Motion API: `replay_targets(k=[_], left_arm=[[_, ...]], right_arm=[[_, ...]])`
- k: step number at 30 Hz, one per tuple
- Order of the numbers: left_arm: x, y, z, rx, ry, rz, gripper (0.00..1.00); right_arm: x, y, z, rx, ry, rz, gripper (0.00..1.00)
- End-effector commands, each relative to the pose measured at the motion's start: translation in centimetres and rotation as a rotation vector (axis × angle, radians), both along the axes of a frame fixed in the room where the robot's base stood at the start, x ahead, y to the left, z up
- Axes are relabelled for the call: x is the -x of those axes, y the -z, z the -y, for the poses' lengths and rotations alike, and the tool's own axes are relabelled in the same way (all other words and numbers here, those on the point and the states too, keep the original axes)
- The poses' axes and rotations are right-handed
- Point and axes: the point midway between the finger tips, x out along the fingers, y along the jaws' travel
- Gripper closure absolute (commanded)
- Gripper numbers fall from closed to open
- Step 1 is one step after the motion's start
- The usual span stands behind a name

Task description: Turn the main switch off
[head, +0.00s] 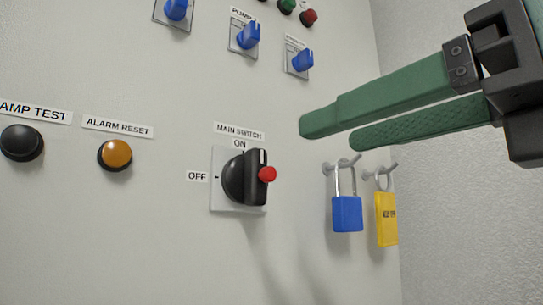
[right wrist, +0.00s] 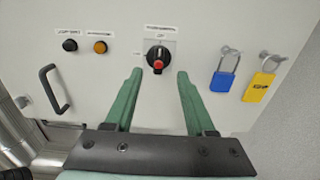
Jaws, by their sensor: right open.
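The main switch (head: 255,180) is a black rotary knob with a red button on a square white plate, on the light grey cabinet front. Its handle stands upright with its white mark toward the ON label above. The OFF label (head: 197,176) is at its left. My right gripper (head: 328,131) has green fingers and reaches in from the upper right, open and empty, apart from the switch. In the right wrist view the switch (right wrist: 158,57) appears beyond and between the open fingertips (right wrist: 159,73). My left gripper is not in view.
A blue padlock (head: 347,213) and a yellow padlock (head: 386,218) hang on hooks right of the switch. An orange alarm reset button (head: 116,155) and a black button (head: 21,143) are at the left. Blue selector switches (head: 246,35) are above. A handle (right wrist: 55,88) shows in the right wrist view.

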Motion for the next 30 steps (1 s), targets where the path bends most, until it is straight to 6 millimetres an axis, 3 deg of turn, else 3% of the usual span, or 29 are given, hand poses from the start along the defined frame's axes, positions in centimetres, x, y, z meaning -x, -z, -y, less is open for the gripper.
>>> replay_targets(k=[9, 15, 28, 30], left_arm=[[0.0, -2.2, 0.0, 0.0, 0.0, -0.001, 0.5], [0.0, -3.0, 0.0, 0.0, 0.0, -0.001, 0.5], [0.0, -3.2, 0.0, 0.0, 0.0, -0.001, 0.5], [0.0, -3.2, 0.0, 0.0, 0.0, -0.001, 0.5]], right_arm=[[-5.4, -0.2, -4.0, 0.004, -0.004, -0.006, 0.45], [-7.7, -0.1, -5.6, 0.004, -0.003, -0.005, 0.45], [-8.5, 0.1, -6.3, 0.003, -0.004, -0.002, 0.45], [-8.5, 0.1, -6.2, 0.003, -0.004, -0.002, 0.52]])
